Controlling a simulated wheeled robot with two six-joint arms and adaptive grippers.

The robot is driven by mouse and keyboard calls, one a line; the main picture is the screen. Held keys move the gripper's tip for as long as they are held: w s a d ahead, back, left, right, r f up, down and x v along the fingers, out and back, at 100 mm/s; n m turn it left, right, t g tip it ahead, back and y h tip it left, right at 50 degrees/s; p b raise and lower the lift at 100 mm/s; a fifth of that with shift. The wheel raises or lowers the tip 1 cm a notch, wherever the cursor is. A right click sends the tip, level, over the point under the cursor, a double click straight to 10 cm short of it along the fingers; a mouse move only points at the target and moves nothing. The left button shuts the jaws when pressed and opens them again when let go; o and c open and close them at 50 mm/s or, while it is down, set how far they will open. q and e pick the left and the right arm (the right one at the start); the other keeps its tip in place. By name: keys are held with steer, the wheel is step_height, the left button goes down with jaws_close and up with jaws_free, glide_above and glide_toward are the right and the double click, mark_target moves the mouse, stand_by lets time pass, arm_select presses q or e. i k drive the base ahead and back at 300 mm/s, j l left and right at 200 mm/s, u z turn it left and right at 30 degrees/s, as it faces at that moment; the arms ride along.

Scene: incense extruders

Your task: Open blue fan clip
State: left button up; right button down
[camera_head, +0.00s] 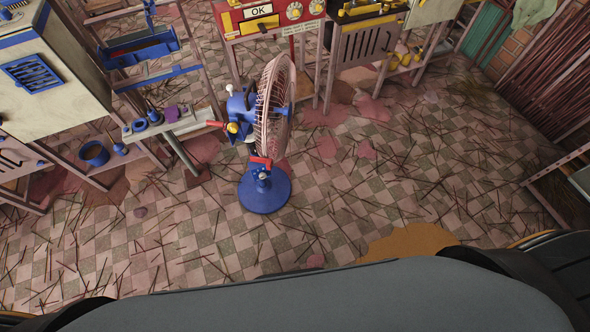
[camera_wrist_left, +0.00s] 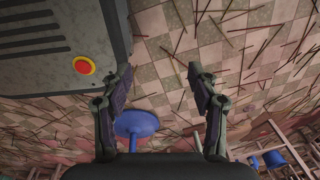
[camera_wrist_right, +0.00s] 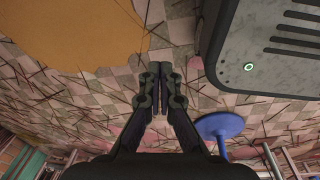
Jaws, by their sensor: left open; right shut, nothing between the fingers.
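A standing fan with a pinkish cage (camera_head: 275,105) and a blue motor housing (camera_head: 238,108) stands on a round blue base (camera_head: 264,194) in the head view. A red part (camera_head: 260,162) sits low on its stand and a red lever (camera_head: 215,124) sticks out to the left. I cannot tell which part is the blue clip or whether it is open. The blue base also shows in the left wrist view (camera_wrist_left: 137,123) and right wrist view (camera_wrist_right: 220,124). My left gripper (camera_wrist_left: 158,82) is open and empty. My right gripper (camera_wrist_right: 158,72) is shut and empty. Both are apart from the fan.
A rack with blue parts (camera_head: 137,48) and a small shelf (camera_head: 160,124) stand left of the fan. A red machine marked OK (camera_head: 270,14) stands behind it. Thin sticks litter the checkered floor (camera_head: 390,180), which is otherwise open in front and right. An orange patch (camera_head: 410,241) lies near me.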

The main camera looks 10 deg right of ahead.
mark_target(268, 161)
steer(key=k+l, duration=0.1)
steer(key=l, duration=0.75)
steer(key=k+l, duration=0.15)
steer(key=l, duration=0.75)
steer(key=k+l+u, duration=0.1)
steer(key=l, duration=0.3)
steer(key=k+l, duration=0.15)
steer(key=l, duration=0.3)
